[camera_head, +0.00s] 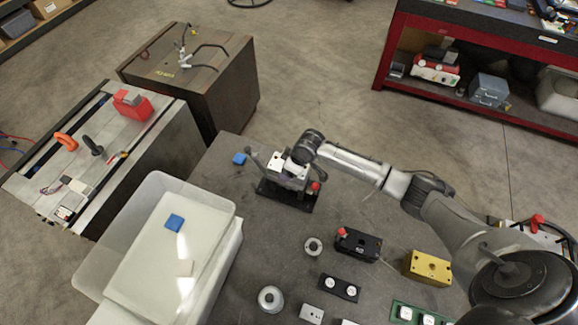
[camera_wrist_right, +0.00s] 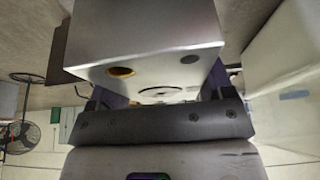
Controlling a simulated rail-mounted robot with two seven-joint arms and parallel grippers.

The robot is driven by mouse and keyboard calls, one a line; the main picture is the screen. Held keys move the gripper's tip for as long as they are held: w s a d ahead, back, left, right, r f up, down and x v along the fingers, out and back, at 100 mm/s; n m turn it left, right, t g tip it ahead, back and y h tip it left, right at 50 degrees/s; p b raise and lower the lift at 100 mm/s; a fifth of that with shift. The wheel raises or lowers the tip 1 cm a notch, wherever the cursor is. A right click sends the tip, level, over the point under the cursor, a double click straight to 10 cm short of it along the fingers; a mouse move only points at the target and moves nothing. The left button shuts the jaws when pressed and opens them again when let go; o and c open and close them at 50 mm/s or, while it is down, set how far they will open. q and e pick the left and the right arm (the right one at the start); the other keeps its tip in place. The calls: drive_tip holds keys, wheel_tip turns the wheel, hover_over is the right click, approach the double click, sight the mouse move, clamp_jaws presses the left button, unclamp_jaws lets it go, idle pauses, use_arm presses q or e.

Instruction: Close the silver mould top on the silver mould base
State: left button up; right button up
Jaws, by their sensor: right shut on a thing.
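My right gripper (camera_head: 284,162) is shut on a silver block, the silver mould top (camera_head: 290,170), over the table's far edge. In the right wrist view the silver mould top (camera_wrist_right: 150,35) fills the upper middle, between the fingers; a brass-coloured hole and a dark hole show on the face towards me. A dark plate (camera_head: 286,196) with a red knob (camera_head: 316,186) lies just below the held block in the head view. I cannot tell whether they touch. I cannot clearly pick out the silver mould base; a small silver block (camera_head: 311,314) lies at the bottom edge. My left gripper is not in view.
A black block with a red knob (camera_head: 358,244), a yellow block (camera_head: 428,267), a black two-socket block (camera_head: 338,287) and round metal parts (camera_head: 270,299) lie on the table.

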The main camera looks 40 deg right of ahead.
drive_tip(key=o, duration=1.5)
drive_tip(key=shift+w+r, duration=0.1)
drive_tip(key=shift+o, duration=0.7)
drive_tip(key=shift+f, duration=0.2)
drive_tip(key=shift+s+d+r, duration=0.1)
drive_tip(key=shift+s+r, duration=0.1)
drive_tip(key=shift+r, duration=0.05)
drive_tip(key=b+v, duration=0.1)
drive_tip(key=v, duration=1.2)
drive_tip(key=shift+r, duration=0.3)
